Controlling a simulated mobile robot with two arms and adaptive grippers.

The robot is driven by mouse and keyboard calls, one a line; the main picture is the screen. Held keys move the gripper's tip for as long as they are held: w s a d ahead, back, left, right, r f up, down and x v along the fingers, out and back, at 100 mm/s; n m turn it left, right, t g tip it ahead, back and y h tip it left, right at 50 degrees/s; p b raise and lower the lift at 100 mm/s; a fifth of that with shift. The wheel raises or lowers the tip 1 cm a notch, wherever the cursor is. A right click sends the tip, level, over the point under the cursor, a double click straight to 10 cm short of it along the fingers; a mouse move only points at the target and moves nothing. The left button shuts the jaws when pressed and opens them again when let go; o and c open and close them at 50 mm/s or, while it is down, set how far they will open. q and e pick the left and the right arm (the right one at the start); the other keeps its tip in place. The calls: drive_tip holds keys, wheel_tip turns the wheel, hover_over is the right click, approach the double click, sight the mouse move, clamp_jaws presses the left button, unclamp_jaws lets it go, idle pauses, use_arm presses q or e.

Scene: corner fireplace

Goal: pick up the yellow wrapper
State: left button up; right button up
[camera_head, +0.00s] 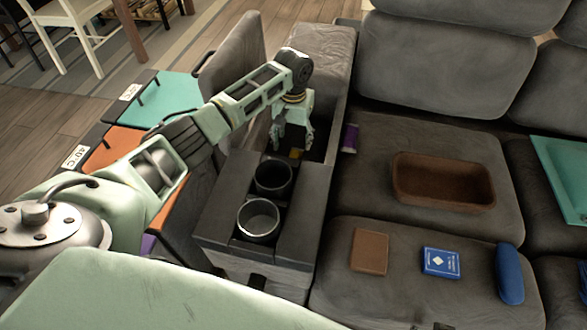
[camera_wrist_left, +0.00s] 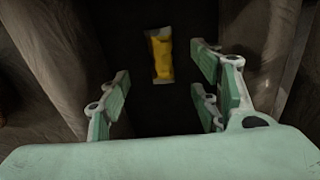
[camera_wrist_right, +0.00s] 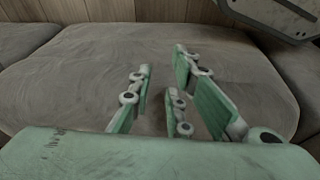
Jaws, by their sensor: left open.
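The yellow wrapper (camera_wrist_left: 161,55) lies at the bottom of a dark compartment in the sofa console, seen in the left wrist view between and beyond my open fingers. A small yellow bit of it (camera_head: 295,154) shows in the head view under my left gripper. My left gripper (camera_head: 291,143) points down into the compartment, open and empty, above the wrapper and apart from it. In the right wrist view my right gripper (camera_wrist_right: 165,95) is open and empty, facing a grey cushion; it does not show in the head view.
Two cup holders (camera_head: 273,177) sit in the console in front of the compartment. A brown tray (camera_head: 443,182), a brown wallet-like item (camera_head: 369,251), a blue card box (camera_head: 440,262) and a blue case (camera_head: 509,273) lie on the seats.

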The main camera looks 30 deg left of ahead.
sight(293, 156)
use_arm(q)
drive_tip(key=shift+w+f+b, duration=0.1)
drive_tip(key=shift+f+b, duration=0.5)
drive_tip(key=shift+f, duration=1.4)
drive_tip(key=shift+w+a+f+b, duration=0.15)
drive_tip(key=shift+f+b, duration=0.25)
drive_tip(key=shift+f, duration=0.25)
wheel_tip(293, 156, down, 3)
drive_tip(key=shift+w+r+b, duration=0.15)
drive_tip(key=shift+b, duration=0.5)
drive_tip(key=shift+f, duration=0.45)
use_arm(e)
drive_tip(key=v, duration=0.6)
drive_tip(key=shift+r+t, duration=0.2)
drive_tip(key=shift+t, duration=0.1)
use_arm(q)
drive_tip(key=shift+c, duration=0.6)
use_arm(e)
drive_tip(key=shift+w+d, duration=0.1)
use_arm(q)
drive_tip(key=c, duration=0.7)
drive_tip(key=shift+o, duration=0.2)
